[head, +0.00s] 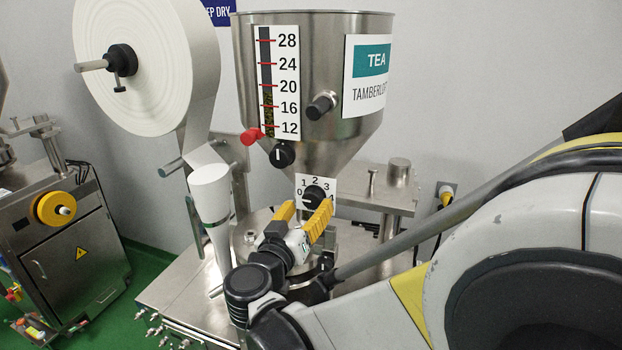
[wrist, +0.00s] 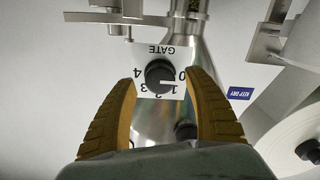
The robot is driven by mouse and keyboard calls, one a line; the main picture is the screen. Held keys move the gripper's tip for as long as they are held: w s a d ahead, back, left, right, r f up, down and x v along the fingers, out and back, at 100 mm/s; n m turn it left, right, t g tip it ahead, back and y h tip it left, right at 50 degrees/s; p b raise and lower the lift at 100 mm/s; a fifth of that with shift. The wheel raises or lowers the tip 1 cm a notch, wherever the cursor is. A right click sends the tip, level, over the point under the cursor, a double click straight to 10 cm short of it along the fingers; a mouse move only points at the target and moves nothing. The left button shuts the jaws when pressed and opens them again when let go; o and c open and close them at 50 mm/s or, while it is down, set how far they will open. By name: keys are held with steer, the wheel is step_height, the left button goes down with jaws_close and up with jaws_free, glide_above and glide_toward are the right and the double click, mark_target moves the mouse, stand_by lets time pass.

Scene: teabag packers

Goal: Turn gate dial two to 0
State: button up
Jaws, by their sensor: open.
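The gate dial is a round black knob (head: 314,196) on a white plate numbered 0 to 4, low on the steel hopper. In the wrist view the dial (wrist: 159,76) appears upside down with the word GATE, and its white pointer is on the 0–1 side. No machine number is legible on it. My gripper (head: 305,208) is open, its two yellow fingers pointing at the dial. In the wrist view my gripper (wrist: 160,76) has one finger on each side of the dial, with visible gaps. I cannot tell how far ahead of the fingertips it is.
The hopper (head: 350,135) carries a level scale (head: 279,80), a black knob (head: 283,154) above the gate plate, another black knob (head: 320,106) and a red knob (head: 253,135). A white paper roll (head: 150,50) and a white cone-tipped tube (head: 211,205) stand left. Another machine (head: 75,250) is farther left.

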mark_target(311, 202)
steer(key=shift+x, duration=1.65)
steer(key=shift+s, duration=0.1)
steer(key=c, duration=1.2)
